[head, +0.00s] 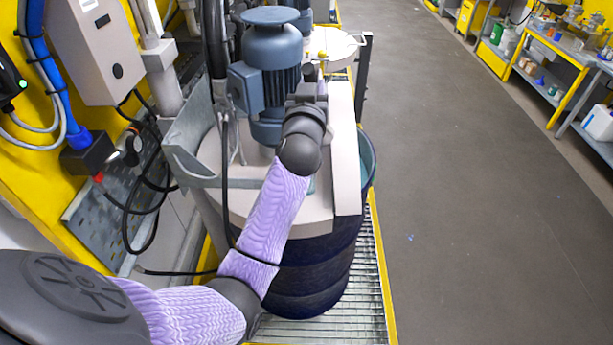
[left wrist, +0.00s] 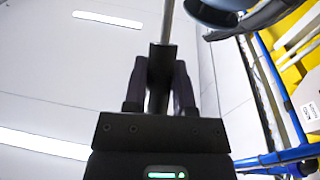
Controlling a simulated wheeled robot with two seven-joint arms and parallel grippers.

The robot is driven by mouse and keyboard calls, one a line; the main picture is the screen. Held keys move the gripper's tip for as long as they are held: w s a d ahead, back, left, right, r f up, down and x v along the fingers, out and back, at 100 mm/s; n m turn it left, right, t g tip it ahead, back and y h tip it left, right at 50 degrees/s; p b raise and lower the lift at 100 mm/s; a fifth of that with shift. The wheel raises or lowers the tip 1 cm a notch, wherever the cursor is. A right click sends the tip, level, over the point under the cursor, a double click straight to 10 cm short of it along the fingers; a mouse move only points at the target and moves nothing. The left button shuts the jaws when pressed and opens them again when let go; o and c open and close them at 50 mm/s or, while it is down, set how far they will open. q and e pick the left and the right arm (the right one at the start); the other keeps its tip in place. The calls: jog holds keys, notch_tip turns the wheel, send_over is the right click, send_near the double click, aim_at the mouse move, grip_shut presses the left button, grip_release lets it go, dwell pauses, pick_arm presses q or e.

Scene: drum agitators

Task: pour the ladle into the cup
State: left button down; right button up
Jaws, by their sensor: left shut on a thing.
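My left gripper (head: 310,88) is at the end of the purple-sleeved arm, over the drum and beside the motor. In the left wrist view, its two dark fingers (left wrist: 160,80) are shut on the dark handle of a thin grey rod (left wrist: 167,22), which looks like the ladle's handle. The rod runs up out of the top of that view. The ladle's bowl is out of that view, and I cannot make it out in the head view. I cannot pick out the cup in either view. My right gripper is not in view.
A blue-grey agitator motor (head: 270,75) stands on the pale lid (head: 215,160) of a dark blue drum (head: 315,262). The drum stands on a metal grating (head: 367,290). Cables and a grey control box (head: 97,45) are on the left. The floor (head: 470,200) to the right is clear.

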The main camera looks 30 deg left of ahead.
pick_arm(q)
jog(key=shift+d+f, duration=0.15)
jog(key=shift+s+a+f, duration=0.15)
jog(key=shift+s+a, duration=0.1)
jog(key=shift+s, duration=0.05)
